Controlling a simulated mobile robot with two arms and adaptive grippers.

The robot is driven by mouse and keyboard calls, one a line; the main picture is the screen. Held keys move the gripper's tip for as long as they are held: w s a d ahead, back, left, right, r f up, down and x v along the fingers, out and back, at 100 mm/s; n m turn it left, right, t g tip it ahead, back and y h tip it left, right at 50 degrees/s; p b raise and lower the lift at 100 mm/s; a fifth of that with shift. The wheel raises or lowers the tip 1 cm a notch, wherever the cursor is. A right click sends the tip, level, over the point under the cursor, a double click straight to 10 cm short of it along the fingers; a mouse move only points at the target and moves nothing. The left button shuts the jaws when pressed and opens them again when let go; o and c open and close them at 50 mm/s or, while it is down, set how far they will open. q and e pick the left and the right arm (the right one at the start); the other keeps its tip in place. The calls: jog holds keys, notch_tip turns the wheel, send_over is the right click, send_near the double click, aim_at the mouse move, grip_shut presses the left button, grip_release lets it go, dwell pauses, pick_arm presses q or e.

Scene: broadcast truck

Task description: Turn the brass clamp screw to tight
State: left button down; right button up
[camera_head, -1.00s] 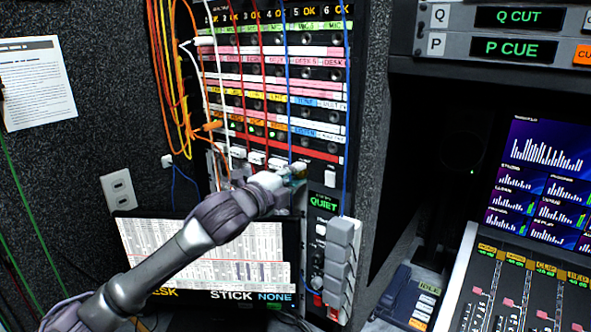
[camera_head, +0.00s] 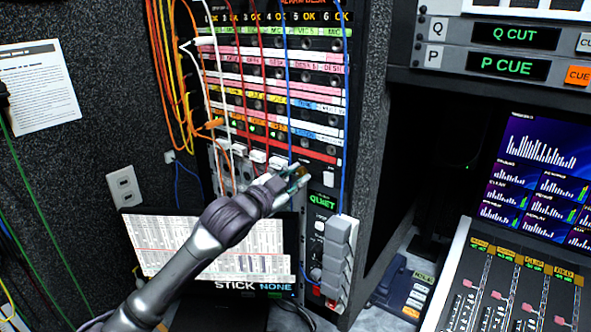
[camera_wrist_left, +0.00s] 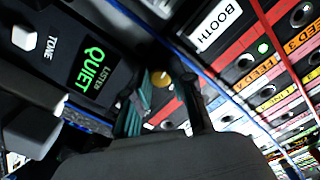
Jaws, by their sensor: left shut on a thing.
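The brass clamp screw (camera_wrist_left: 159,79) shows as a small gold round end between my left gripper's fingers in the left wrist view. In the head view only a little gold of the screw (camera_head: 301,170) shows at the fingertips, low on the rack face below the red strip. My left gripper (camera_head: 289,178) reaches it from the lower left and is shut on it. Its dark fingers (camera_wrist_left: 166,101) with teal pads stand on both sides of the screw and hide most of it. Markings around the screw cannot be read. My right gripper is not in view.
The rack (camera_head: 275,95) has labelled rows of jacks with red, white and blue cables hanging close to my gripper. A green QUIET display (camera_head: 322,203) and a grey block stack (camera_head: 338,258) are just below right. A screen (camera_head: 150,240) stands behind my forearm.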

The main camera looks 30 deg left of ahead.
pick_arm(q)
jog(key=n+p, duration=0.3)
jog(key=n, duration=0.1)
jog(key=shift+r+n, duration=0.1)
jog(key=shift+n, duration=0.3)
jog(key=n+p, duration=0.2)
jog(key=n, duration=0.1)
jog(key=shift+d+n+p, duration=0.1)
jog(key=shift+n+p, duration=0.2)
jog(key=n+p, duration=0.3)
jog(key=n, duration=0.1)
jog(key=shift+n+p, duration=0.85)
jog(key=shift+n, duration=0.85)
jog(key=c, duration=1)
grip_release()
jog(key=s, duration=0.4)
jog(key=s+a, duration=0.1)
jog(key=s, duration=0.7)
jog(key=shift+a, duration=0.3)
